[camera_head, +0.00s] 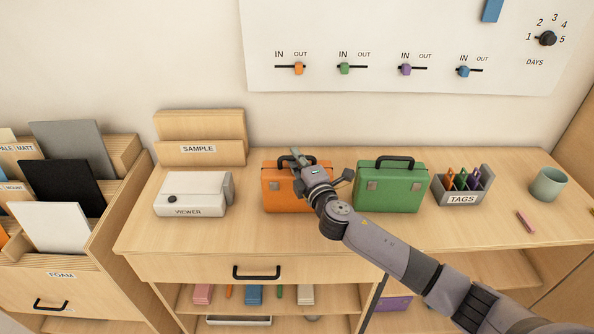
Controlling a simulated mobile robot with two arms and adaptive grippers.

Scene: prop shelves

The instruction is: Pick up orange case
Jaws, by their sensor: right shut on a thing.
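The orange case (283,196) stands upright on the wooden counter, with a dark handle on top and a pale latch on its front. My right gripper (303,162) is at the top of the case, by its handle, and is shut on it. The gripper and wrist hide the right part of the case and part of the handle. The case appears to rest on the counter; I cannot tell if it is lifted. My left gripper is not in view.
A green case (398,190) stands just right of the orange one. A white viewer box (192,195) and a SAMPLE holder (200,150) are left. A TAGS holder (462,188), pink stick (525,222) and green cup (549,185) are right. The counter (250,238) is clear in front.

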